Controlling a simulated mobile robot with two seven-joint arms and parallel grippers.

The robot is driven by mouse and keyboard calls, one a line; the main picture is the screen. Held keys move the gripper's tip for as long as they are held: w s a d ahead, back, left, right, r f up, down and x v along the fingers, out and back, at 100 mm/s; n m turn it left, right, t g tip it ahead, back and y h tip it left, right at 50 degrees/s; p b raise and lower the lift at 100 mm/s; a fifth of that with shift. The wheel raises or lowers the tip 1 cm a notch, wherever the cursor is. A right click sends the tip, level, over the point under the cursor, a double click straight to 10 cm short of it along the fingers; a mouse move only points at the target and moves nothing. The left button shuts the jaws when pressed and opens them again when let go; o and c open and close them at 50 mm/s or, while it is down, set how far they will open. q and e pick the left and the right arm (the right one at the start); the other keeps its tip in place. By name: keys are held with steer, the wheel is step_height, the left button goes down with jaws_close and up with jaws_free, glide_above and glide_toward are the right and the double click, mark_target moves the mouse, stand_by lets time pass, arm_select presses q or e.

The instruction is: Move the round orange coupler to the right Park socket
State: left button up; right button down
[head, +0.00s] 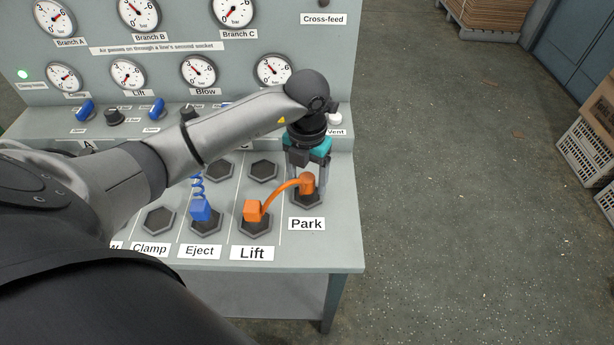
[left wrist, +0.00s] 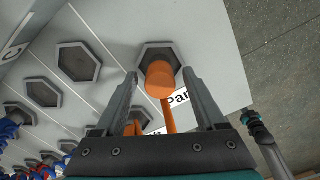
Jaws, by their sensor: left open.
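The round orange coupler (head: 307,183) stands at the hexagonal Park socket (head: 305,202) at the right end of the panel. My left gripper (head: 308,182) points down over the Park socket. Its fingers stand open on both sides of the round coupler, with a visible gap at each side. How deep the coupler sits cannot be told.
A blue coupler (head: 200,210) with a coiled hose is at the Eject socket. The Park label (head: 306,224) lies in front of the socket. Free floor lies right of the bench. A dark part with a teal band (left wrist: 256,126), possibly my right arm, shows in the left wrist view.

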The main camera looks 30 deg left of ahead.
mark_target(307, 178)
arm_select(q)
steer(key=shift+r, duration=0.3)
step_height(307, 178, up, 12)
steer(key=p, duration=0.2)
steer(key=shift+f, duration=0.15)
